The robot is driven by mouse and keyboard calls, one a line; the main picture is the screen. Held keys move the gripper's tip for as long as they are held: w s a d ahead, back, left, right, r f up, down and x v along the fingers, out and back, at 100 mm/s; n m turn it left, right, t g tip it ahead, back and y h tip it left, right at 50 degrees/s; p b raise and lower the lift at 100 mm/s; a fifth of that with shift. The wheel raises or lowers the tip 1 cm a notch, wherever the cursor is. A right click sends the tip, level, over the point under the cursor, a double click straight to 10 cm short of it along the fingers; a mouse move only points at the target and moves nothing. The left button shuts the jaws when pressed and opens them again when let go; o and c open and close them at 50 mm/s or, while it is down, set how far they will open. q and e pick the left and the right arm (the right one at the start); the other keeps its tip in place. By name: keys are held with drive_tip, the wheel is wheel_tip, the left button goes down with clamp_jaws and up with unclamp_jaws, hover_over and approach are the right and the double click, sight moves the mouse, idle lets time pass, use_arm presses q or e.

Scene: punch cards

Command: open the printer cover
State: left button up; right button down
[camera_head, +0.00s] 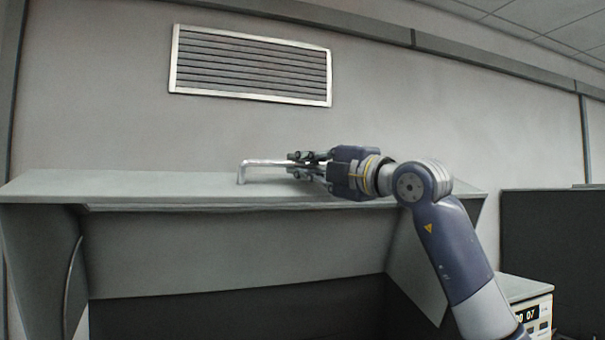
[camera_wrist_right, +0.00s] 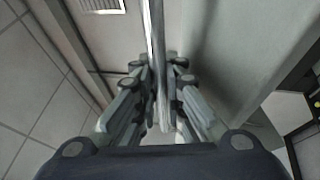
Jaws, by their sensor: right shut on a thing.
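The printer cover (camera_head: 150,186) is a wide grey panel across the left and middle of the head view. Its top face shows as a narrow strip, with a grey inner or front panel (camera_head: 230,255) and slanted side walls below. A dark space shows beneath; I cannot tell exactly how far the cover is raised. A silver bar handle (camera_head: 243,170) stands on its top face. My right gripper (camera_head: 300,166) reaches in from the right and is shut on the handle. In the wrist view the bar (camera_wrist_right: 157,40) runs between the fingers (camera_wrist_right: 158,110). My left gripper is out of view.
A white-framed wall vent (camera_head: 250,65) is above the cover, and it also shows in the wrist view (camera_wrist_right: 102,5). At the lower right is a pale device with a small display (camera_head: 527,313). A dark panel (camera_head: 555,240) stands behind it.

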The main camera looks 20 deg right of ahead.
sight(310, 192)
drive_tip(key=shift+s+f+b, duration=0.55)
drive_tip(key=shift+f+b, duration=0.2)
drive_tip(key=shift+b, duration=0.2)
drive_tip(key=shift+s+f+b, duration=0.55)
drive_tip(key=shift+f+b, duration=0.15)
drive_tip(key=shift+b, duration=0.2)
drive_tip(key=c, duration=1.7)
unclamp_jaws()
drive_tip(key=shift+o, duration=0.2)
drive_tip(key=shift+s, duration=0.1)
drive_tip(key=v, duration=1.2)
drive_tip(key=shift+f, duration=0.2)
